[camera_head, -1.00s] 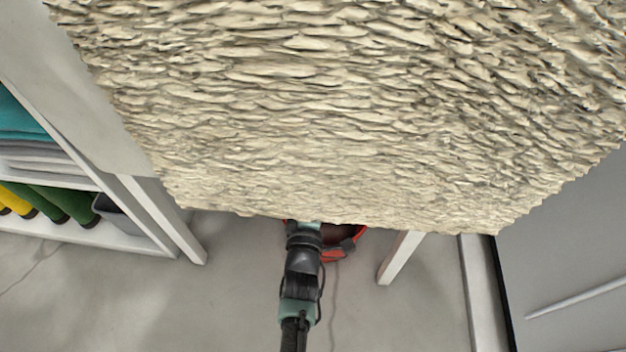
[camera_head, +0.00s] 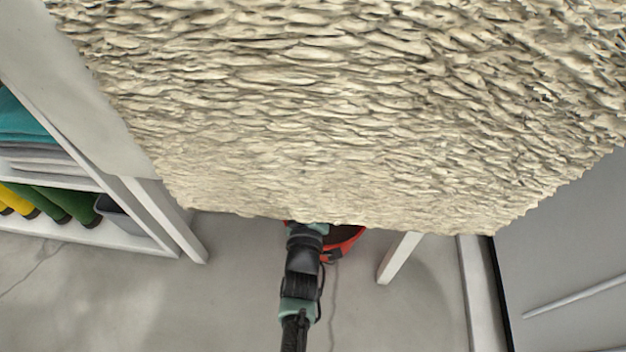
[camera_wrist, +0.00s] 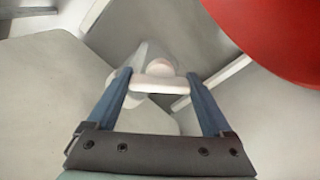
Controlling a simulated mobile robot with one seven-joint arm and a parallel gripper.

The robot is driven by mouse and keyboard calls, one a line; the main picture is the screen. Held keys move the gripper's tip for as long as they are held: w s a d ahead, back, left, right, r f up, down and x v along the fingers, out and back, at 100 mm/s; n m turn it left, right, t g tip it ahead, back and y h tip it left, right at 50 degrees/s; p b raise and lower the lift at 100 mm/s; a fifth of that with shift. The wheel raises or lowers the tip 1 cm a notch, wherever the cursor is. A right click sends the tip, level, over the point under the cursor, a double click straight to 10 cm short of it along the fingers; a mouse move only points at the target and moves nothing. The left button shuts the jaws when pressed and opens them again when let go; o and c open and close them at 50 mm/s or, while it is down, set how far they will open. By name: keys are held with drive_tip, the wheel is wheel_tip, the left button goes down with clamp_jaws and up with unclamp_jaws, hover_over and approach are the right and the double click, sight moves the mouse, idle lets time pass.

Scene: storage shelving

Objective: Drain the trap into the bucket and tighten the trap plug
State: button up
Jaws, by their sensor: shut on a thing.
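In the wrist view my gripper (camera_wrist: 159,79) has its two blue fingers shut on a pale, wing-shaped plug (camera_wrist: 158,86). The plug has a pinkish round middle. A whitish rounded body, apparently the trap (camera_wrist: 146,54), shows just behind it, blurred; I cannot tell how far the plug is screwed in. The red bucket (camera_wrist: 285,35) fills the upper right of the wrist view, beside the fingers. In the head view the red bucket (camera_head: 346,243) shows partly past my arm, under the counter edge. My gripper and the trap are hidden there by the counter.
A rough stone-like counter (camera_head: 330,120) covers most of the head view. A white leg (camera_head: 399,257) stands right of the bucket. A white shelf unit (camera_head: 160,215) with folded cloths and boots stands left. A grey panel (camera_head: 570,250) stands right. Some floor is clear.

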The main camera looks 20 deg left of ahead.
drive_tip(key=m, duration=0.4)
drive_tip(key=shift+m, duration=0.3)
drive_tip(key=shift+m+b, duration=0.3)
drive_tip(key=shift+m, duration=1.5)
drive_tip(key=o, duration=1.1)
drive_tip(key=shift+o, duration=0.2)
drive_tip(key=shift+s, duration=0.1)
drive_tip(key=p+v, duration=0.6)
drive_tip(key=v, duration=0.7)
drive_tip(key=shift+p, duration=0.4)
